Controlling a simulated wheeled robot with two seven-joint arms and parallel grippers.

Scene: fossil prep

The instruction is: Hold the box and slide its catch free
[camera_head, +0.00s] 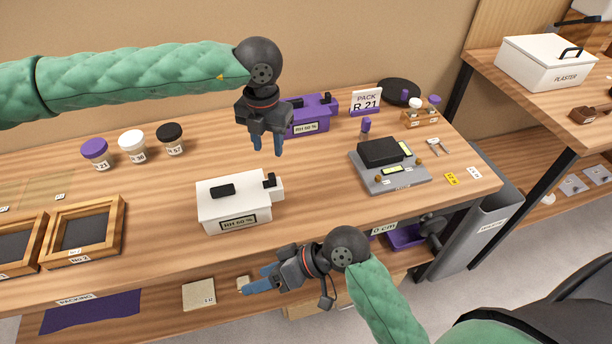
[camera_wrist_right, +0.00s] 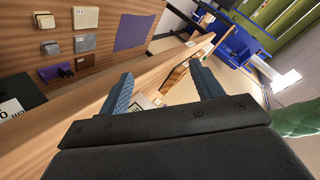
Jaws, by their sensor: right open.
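A white box (camera_head: 234,208) labelled RH 60 % sits near the table's front edge. It has a dark handle (camera_head: 223,191) on its lid and a small dark catch (camera_head: 270,181) at its right end. A purple box (camera_head: 312,116) labelled RH 50 % stands farther back, partly hidden by my left gripper. My left gripper (camera_head: 267,149) points down with its fingers apart, empty, above and behind the white box. My right gripper (camera_head: 254,279) is open and empty, in front of the table edge and below the white box. Its spread fingers also show in the right wrist view (camera_wrist_right: 160,78).
Lidded jars (camera_head: 133,147) and wooden frames (camera_head: 83,231) are at left. A lower shelf (camera_head: 160,312) runs under the tabletop. Bare wood surrounds the white box.

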